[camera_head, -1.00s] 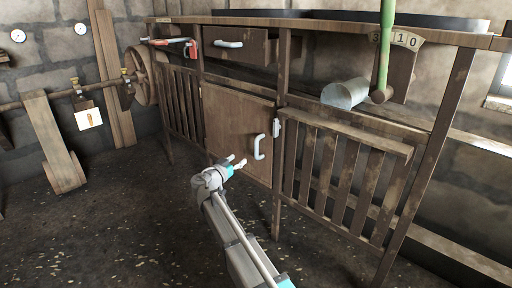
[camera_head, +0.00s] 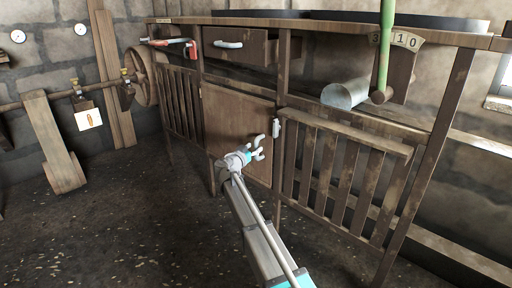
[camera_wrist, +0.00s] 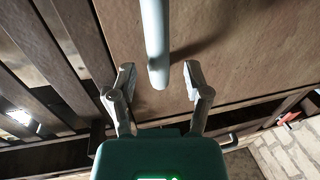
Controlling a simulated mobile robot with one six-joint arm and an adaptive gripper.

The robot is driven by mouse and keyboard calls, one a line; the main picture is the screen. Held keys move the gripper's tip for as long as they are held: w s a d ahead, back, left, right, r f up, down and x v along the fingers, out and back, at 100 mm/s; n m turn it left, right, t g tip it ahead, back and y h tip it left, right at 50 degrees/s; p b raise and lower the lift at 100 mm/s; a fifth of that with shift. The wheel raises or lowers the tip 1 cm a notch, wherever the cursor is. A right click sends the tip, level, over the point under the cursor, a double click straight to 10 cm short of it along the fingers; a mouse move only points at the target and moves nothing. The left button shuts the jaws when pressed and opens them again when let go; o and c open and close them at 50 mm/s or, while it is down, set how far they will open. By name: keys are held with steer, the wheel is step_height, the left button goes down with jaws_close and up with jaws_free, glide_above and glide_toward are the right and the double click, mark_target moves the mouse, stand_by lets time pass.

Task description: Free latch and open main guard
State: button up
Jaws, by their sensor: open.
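The main guard is a brown wooden door panel (camera_head: 232,120) below the drawer of the wooden frame, and it looks closed. A small pale latch (camera_head: 277,127) sits at its right edge, upright on the post. My gripper (camera_head: 259,147) is at the panel's pale bar handle, overlapping it in the head view. In the wrist view, the handle (camera_wrist: 155,38) comes down between the two open fingertips (camera_wrist: 159,72), with a gap visible on each side. I cannot tell the exact depth of the handle between the fingers. The panel (camera_wrist: 240,50) fills the background there.
Slatted guards (camera_head: 340,175) flank the panel on the right and left. A drawer (camera_head: 236,44) with a handle is above.

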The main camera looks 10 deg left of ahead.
steer(key=shift+x, duration=1.1)
jaws_close()
steer(key=shift+a, duration=0.2)
steer(key=shift+d, duration=0.15)
